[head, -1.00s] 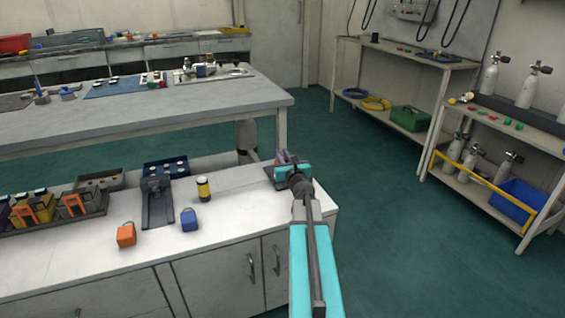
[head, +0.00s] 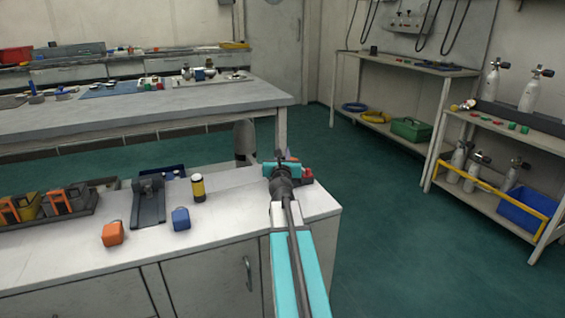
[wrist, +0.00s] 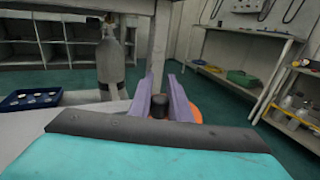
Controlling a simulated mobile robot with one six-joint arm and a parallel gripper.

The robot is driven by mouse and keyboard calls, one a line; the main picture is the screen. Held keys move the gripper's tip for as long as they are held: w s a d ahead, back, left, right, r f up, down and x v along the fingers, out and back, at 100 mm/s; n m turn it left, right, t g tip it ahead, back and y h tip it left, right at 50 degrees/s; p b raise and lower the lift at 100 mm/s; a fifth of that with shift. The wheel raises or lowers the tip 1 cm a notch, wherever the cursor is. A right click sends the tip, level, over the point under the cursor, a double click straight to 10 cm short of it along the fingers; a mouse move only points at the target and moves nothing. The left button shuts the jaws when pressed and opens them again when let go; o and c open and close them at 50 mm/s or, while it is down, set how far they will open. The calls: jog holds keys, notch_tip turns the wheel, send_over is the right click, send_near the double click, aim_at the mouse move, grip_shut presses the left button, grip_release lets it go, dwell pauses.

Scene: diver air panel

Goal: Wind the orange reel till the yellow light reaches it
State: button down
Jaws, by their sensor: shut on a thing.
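My gripper (head: 281,156) is over the right end of the near white counter. In the wrist view its two purple fingers (wrist: 163,100) are on either side of a dark round knob (wrist: 158,106), and they are shut on it. Part of an orange disc, seemingly the orange reel (wrist: 194,112), shows behind the right finger; the rest is hidden. In the head view my gripper covers most of it. A yellow and black cylinder with a white top (head: 198,187) stands upright on the counter to the left; I cannot tell whether it is the yellow light.
A small red item (head: 307,174) sits beside my gripper. A dark stand (head: 148,203), an orange block (head: 113,233) and a blue block (head: 181,218) are on the counter. A grey cylinder (wrist: 110,62) stands beyond. Green floor (head: 375,220) is open to the right.

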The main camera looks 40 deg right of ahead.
jog(key=shift+d+f+m+g+h+b, duration=0.1)
jog(key=shift+f+m+g+h+b, duration=0.15)
jog(key=shift+m+g+h+b, duration=1)
